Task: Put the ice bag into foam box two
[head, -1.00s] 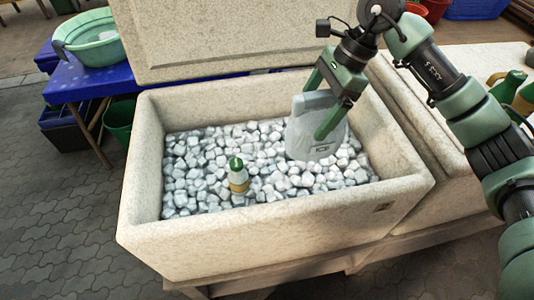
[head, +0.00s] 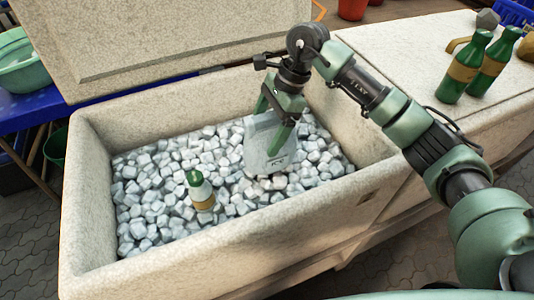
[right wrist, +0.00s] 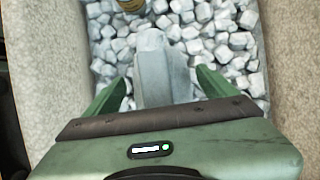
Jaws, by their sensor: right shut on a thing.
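The ice bag (head: 262,152) is a pale grey, flat-sided bag with a small dark label. It is inside the open foam box (head: 222,252), at the right part of the ice cubes, with its lower edge at or just above them; I cannot tell if it touches. My right gripper (head: 272,128) points down into the box and is shut on the ice bag. In the right wrist view the bag (right wrist: 165,68) is between the two green fingers. I see no marking that tells which foam box is number two. My left gripper is not in view.
A green bottle (head: 201,192) stands in the ice cubes (head: 150,195), left of the bag. The raised lid (head: 180,35) is behind the box. At right, a closed foam box (head: 400,50) carries green bottles (head: 465,68). A green basin (head: 18,65) is at far left.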

